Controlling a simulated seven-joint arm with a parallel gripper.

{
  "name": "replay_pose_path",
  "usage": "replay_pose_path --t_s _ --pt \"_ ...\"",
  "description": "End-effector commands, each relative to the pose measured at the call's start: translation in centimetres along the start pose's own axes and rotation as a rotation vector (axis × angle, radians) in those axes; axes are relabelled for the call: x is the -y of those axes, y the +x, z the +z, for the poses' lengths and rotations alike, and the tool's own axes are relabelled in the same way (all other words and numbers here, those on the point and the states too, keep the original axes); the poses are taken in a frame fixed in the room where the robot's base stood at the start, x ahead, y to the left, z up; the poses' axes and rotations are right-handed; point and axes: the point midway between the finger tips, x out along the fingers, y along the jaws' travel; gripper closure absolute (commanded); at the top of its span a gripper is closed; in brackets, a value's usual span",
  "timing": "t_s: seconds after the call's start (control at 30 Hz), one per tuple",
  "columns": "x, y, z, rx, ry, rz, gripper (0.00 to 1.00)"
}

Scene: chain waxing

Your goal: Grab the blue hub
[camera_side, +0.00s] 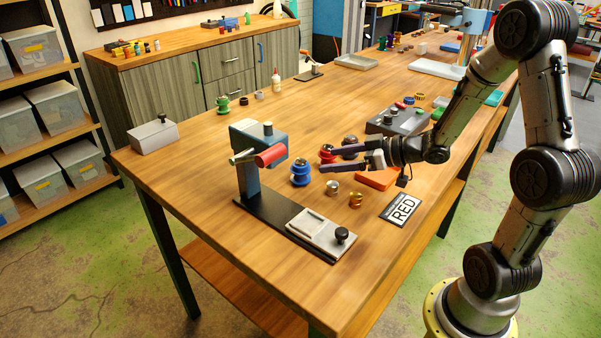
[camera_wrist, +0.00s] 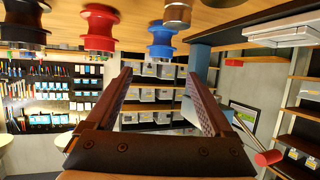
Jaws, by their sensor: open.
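The blue hub (camera_side: 300,173) stands upright on the wooden table (camera_side: 240,190), just left of my gripper (camera_side: 322,160) in the side view. In the wrist view, the blue hub (camera_wrist: 161,40) shows near the top middle, past the tips of my gripper (camera_wrist: 158,74) and outside its jaws. My gripper is roughly level, fingers pointing left, open and empty. The red hub (camera_side: 327,153) stands behind the blue hub, partly hidden near the fingers; it also shows left of the blue hub in the wrist view (camera_wrist: 99,28).
A silver piece (camera_side: 332,187) and a gold piece (camera_side: 356,199) stand in front of the fingers. A blue stand with a red handle (camera_side: 270,155) rises left of the blue hub. An orange tray (camera_side: 378,179) lies below my wrist.

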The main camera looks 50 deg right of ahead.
Motion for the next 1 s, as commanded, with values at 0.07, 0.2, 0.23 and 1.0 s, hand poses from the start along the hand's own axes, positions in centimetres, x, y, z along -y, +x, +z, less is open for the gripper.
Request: replay_pose_path --t_s 0.07,0.2,0.23,1.0 --pt "0.1 1.2 0.1 0.002 0.001 -0.005 0.14" --pt "0.2 4.0 0.1 0.002 -0.002 -0.006 0.14" --pt "0.2 4.6 0.1 0.002 -0.002 -0.005 0.14" --pt "0.2 13.0 0.4 0.000 -0.003 0.000 0.14"
